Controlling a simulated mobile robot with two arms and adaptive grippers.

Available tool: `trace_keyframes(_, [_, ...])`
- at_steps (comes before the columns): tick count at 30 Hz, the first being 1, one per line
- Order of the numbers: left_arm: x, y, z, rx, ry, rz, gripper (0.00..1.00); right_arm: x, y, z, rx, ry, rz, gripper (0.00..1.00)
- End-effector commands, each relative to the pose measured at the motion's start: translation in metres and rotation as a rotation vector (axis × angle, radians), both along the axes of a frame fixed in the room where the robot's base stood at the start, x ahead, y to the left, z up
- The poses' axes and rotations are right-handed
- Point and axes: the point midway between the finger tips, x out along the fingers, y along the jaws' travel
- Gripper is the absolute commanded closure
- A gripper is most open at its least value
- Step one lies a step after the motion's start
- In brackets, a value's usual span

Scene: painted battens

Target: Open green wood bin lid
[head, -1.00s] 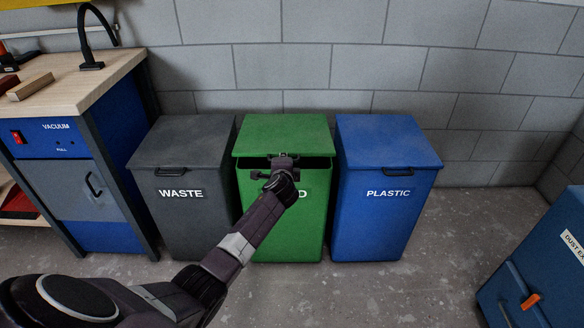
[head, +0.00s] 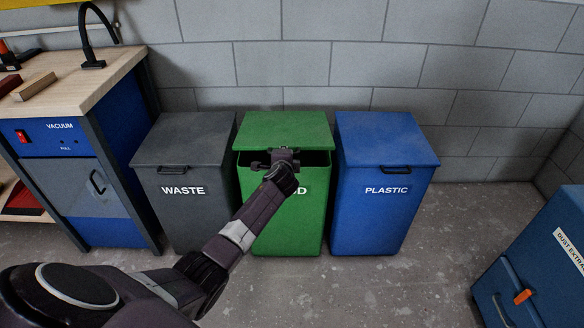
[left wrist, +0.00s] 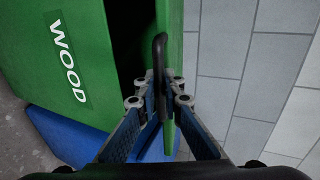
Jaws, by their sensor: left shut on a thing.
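The green wood bin (head: 288,225) stands between the waste bin and the plastic bin; its WOOD label shows in the left wrist view (left wrist: 72,70). Its green lid (head: 285,129) is raised a little at the front, with a dark gap under it. My left gripper (head: 283,157) is at the lid's front edge. In the left wrist view my left gripper (left wrist: 160,92) is shut on the lid's black handle (left wrist: 160,52). My arm hides part of the bin's front and label. My right gripper is not in view.
The grey waste bin (head: 187,220) stands close on the left, the blue plastic bin (head: 378,220) close on the right. A workbench (head: 80,80) is at the left. A blue dust extractor (head: 545,265) is at the lower right. A block wall (head: 400,60) stands behind the bins.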

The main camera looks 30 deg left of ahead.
Motion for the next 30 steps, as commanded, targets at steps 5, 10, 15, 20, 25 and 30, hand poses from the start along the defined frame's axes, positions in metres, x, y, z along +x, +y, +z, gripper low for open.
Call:
trace_keyframes(5, [0.000,0.001,0.001,0.001,0.000,0.002,1.00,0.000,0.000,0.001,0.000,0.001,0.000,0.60])
trace_keyframes(10, [0.003,0.003,0.018,-0.008,0.015,0.002,1.00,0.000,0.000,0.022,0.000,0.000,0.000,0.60])
trace_keyframes(15, [0.007,0.006,0.033,-0.023,0.037,0.002,1.00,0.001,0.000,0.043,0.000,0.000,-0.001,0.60])
trace_keyframes(20, [0.011,0.007,0.048,-0.036,0.059,0.001,1.00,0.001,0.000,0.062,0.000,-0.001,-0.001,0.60])
trace_keyframes(25, [0.015,0.010,0.063,-0.051,0.082,0.001,1.00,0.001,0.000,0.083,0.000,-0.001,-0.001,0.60])
trace_keyframes(30, [0.019,0.012,0.077,-0.066,0.107,0.001,1.00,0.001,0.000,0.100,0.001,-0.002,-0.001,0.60])
